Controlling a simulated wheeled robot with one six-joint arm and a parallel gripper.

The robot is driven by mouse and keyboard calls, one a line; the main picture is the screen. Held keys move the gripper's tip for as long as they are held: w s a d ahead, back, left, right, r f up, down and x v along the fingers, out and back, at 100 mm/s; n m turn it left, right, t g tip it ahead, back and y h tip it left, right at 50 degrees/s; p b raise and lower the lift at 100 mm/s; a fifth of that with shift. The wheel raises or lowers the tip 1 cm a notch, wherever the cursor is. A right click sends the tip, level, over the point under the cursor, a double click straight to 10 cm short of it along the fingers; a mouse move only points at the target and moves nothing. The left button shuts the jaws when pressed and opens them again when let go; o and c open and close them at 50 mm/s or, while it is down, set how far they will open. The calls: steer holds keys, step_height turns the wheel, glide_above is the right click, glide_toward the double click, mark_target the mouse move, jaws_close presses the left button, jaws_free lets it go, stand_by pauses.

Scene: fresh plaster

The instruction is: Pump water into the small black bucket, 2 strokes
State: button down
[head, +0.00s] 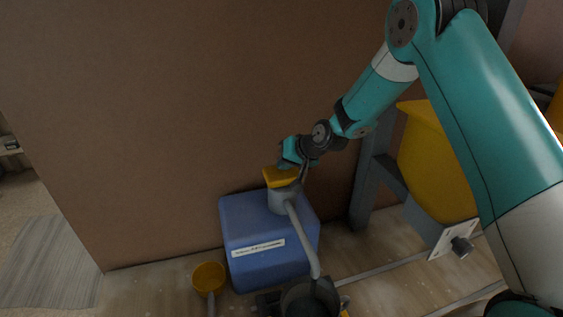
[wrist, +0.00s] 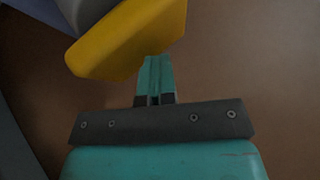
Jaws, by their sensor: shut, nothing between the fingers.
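A blue canister (head: 262,238) with a white label stands against the brown wall. On it sits a grey pump with a yellow pump head (head: 281,177), which also shows large in the wrist view (wrist: 130,38). A grey spout (head: 302,237) slopes from the pump down to the small black bucket (head: 297,300), partly cut off by the bottom edge. The spout's end is over the bucket. My gripper (head: 287,160) is shut and empty at the yellow head; in the wrist view its fingers (wrist: 156,72) overlap the head's lower edge. I cannot tell if they touch. The bucket's inside is dark.
A yellow scoop (head: 208,278) lies left of the canister. A yellow hopper (head: 436,160) on a grey frame stands at the right. Grey rails (head: 385,272) run along the floor at right. A grey mat (head: 45,262) lies far left.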

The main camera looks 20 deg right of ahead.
steer(key=shift+f, duration=0.4)
steer(key=shift+r, duration=0.1)
stand_by(0.3)
steer(key=shift+r+p, duration=1.45)
steer(key=shift+r, duration=1.25)
steer(key=shift+r, duration=0.15)
step_height(320, 180, up, 5)
steer(key=p, duration=0.3)
